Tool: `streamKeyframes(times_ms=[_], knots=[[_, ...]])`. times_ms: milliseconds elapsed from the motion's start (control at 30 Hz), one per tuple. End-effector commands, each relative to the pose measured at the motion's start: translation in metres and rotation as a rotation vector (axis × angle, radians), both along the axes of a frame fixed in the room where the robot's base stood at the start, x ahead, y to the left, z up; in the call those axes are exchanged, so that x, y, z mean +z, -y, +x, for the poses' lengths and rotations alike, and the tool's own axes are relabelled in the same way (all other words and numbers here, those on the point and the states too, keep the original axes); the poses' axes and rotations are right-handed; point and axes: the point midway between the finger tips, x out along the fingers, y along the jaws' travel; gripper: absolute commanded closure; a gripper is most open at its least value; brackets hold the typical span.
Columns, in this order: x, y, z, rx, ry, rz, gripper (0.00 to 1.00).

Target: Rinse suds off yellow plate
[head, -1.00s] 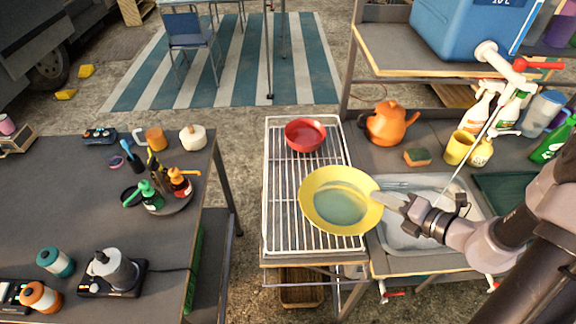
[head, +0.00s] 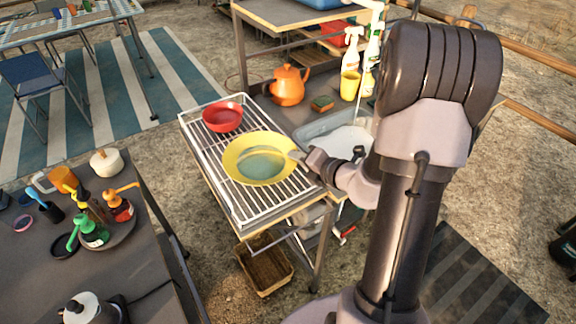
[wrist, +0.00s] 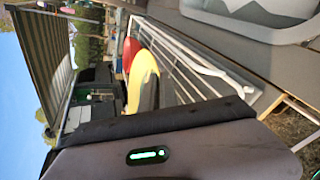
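The yellow plate (head: 259,158) with a blue-green middle is over the white wire drying rack (head: 243,214) in the head view. My gripper (head: 299,156) is at the plate's right rim and appears shut on it. I cannot tell whether the plate touches the rack. In the wrist view the plate (wrist: 143,75) shows partly, its lower part hidden behind my gripper body. No suds can be made out on its face. The sink basin (head: 335,138) is right of the rack, partly hidden by my arm. It also shows at the top of the wrist view (wrist: 255,12).
A red bowl (head: 223,117) sits on the rack behind the plate. A dark table (head: 30,265) with bottles is at the left. A basket (head: 264,268) is below the rack.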

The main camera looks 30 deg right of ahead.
Motion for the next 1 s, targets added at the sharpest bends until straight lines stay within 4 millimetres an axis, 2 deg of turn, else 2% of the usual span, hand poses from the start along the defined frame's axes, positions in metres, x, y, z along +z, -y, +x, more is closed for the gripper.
streamKeyframes(times_ms=[200,233,300,367,567,733,767,800,1000], knots=[[-0.003,-0.005,0.028,0.001,0.002,0.0,1.0],[-0.008,-0.005,0.031,0.001,0.001,0.002,1.0],[-0.03,-0.004,0.029,-0.001,-0.002,0.003,1.0],[-0.041,-0.004,0.029,-0.001,0.0,0.003,1.0],[-0.036,-0.004,0.029,-0.001,0.001,0.002,1.0],[-0.041,-0.004,0.029,0.0,0.001,0.002,1.0],[-0.041,-0.004,0.028,0.0,0.0,0.001,0.91],[-0.04,-0.004,0.028,0.0,0.0,0.001,0.87],[-0.04,-0.004,0.028,0.0,-0.001,0.001,0.87]])
